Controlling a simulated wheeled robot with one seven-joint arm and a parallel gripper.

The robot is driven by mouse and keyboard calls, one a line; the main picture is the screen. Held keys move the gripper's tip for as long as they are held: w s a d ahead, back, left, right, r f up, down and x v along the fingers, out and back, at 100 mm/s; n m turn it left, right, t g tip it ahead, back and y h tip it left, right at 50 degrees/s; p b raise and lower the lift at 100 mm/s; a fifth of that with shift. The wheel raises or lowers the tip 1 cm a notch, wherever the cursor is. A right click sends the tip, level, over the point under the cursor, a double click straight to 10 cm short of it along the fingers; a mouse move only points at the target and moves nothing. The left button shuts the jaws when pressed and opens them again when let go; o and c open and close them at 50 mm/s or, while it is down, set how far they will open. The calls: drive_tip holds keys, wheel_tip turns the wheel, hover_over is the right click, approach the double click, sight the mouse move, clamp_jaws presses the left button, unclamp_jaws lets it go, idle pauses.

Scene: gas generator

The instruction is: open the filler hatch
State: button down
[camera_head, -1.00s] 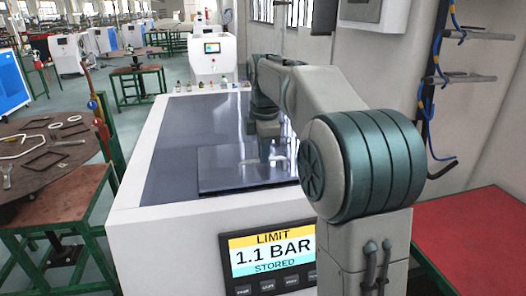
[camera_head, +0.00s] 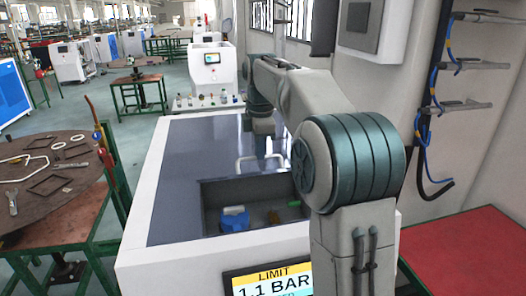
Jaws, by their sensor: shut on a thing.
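The filler hatch shows as an uncovered dark recess (camera_head: 215,190) in the top of the white machine. A blue cap (camera_head: 235,219) sits inside the recess, with small brownish and green parts to its right. A pale handle (camera_head: 240,166) of the hatch shows just behind the recess. The lid is off the recess; I cannot tell if it is tilted up or moved back. My gripper (camera_head: 263,148) is pointing down at the handle and is shut on it; its fingertips are small and hard to make out.
A screen (camera_head: 270,283) on the machine's front reads LIMIT 1.1 BAR. A round table (camera_head: 45,180) with frames and tools stands at left. A red-topped bench (camera_head: 460,250) is at right. Hoses (camera_head: 425,130) hang on the right wall.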

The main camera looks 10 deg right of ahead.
drive_tip(key=w+r, duration=0.1)
drive_tip(key=w, duration=0.1)
drive_tip(key=w+r+p, duration=0.1)
drive_tip(key=w, duration=0.1)
drive_tip(key=shift+a+r, duration=0.1)
drive_tip(key=c, duration=2)
unclamp_jaws()
drive_tip(key=o, duration=0.5)
drive_tip(key=shift+w+f, duration=0.2)
drive_tip(key=shift+w, duration=0.05)
drive_tip(key=shift+w+f, duration=0.1)
drive_tip(key=shift+w, duration=0.05)
